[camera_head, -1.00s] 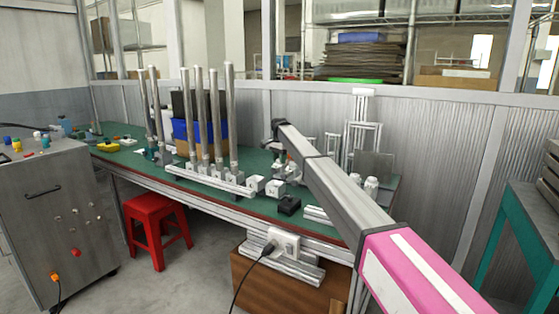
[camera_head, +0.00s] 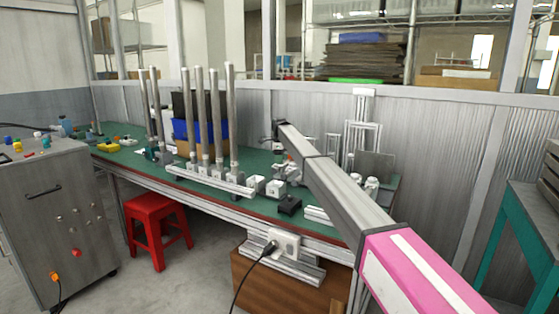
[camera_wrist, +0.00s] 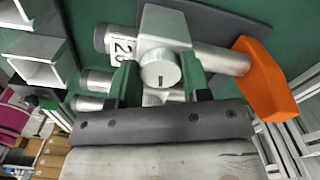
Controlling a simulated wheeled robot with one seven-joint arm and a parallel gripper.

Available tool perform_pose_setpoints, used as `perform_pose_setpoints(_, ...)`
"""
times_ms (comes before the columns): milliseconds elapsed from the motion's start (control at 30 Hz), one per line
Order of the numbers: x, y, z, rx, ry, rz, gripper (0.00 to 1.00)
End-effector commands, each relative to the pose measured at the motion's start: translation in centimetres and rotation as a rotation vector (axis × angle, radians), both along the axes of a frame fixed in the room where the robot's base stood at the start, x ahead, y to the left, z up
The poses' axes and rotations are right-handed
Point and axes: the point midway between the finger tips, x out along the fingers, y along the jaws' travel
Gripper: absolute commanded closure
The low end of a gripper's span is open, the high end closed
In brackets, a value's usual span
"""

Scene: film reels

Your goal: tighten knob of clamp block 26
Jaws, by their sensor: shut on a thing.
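The clamp block (camera_wrist: 165,28) with the label 26 (camera_wrist: 123,46) shows in the wrist view as a grey metal block around a horizontal rod (camera_wrist: 222,60). Its round knob (camera_wrist: 160,72) has a dark slot, upright in the picture, and faces the camera. My gripper (camera_wrist: 161,80) has its two green fingers on the left and right of the knob and is shut on it. An orange wedge-shaped part (camera_wrist: 266,82) sits at the rod's right end. In the head view my arm largely hides this spot.
Other rods (camera_wrist: 95,103) lie just below and behind the left finger. White open boxes (camera_wrist: 35,50) are at the left. In the head view, upright posts (camera_head: 214,120) stand left on the green bench (camera_head: 128,160), with a black block (camera_head: 289,205) near its front edge.

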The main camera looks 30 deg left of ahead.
Motion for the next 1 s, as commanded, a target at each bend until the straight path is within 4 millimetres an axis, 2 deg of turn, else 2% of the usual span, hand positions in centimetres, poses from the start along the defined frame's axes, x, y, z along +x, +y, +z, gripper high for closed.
perform_pose_setpoints(400,0.09,0.12,0.07,0.002,-0.001,-0.199,0.80)
perform_pose_setpoints(967,0.10,0.11,0.08,0.001,-0.001,-0.230,0.80)
perform_pose_setpoints(1000,0.10,0.11,0.08,0.001,-0.001,-0.229,0.50)
